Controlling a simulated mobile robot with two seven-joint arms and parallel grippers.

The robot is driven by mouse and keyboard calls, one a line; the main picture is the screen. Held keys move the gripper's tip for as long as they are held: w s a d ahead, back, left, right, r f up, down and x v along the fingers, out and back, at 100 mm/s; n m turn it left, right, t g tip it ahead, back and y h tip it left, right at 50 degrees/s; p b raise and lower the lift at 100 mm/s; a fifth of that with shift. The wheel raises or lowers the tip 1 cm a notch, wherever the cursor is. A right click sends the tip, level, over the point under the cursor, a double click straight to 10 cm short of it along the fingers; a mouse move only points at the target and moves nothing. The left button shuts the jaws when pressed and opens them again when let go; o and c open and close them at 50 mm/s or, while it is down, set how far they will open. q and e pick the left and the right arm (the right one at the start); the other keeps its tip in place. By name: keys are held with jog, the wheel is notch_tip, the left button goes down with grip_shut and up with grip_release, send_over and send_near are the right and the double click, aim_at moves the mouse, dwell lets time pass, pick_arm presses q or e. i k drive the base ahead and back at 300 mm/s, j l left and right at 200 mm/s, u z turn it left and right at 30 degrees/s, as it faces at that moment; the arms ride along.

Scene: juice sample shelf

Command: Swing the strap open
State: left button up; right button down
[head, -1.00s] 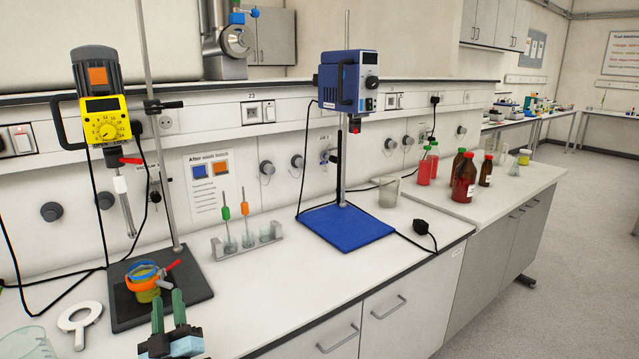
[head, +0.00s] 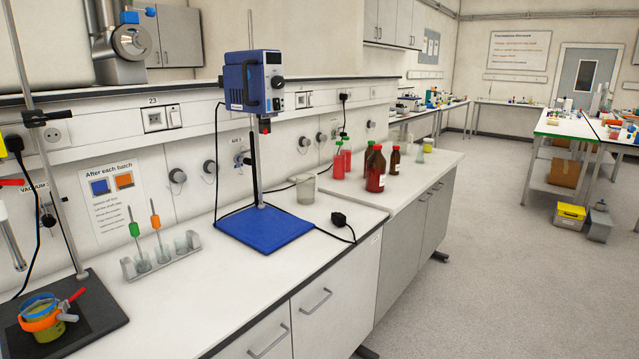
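An orange strap (head: 40,322) with a red lever (head: 74,297) is around a small beaker of yellow-green liquid (head: 50,334). A blue ring (head: 38,303) shows at the beaker's top. They are on the black stand base (head: 100,305) at the lower left of the head view. The red lever sticks out up and to the right. I cannot tell at this size whether the strap is latched. Neither of my grippers is in view.
The black base carries a tall rod (head: 50,165). Further right is a blue mixer (head: 252,82) above a blue base plate (head: 262,228). The bench front (head: 190,315) is clear.

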aim_at(60, 314)
jog(key=u, duration=1.6)
jog(key=i+l, duration=0.3)
jog(key=u, duration=0.05)
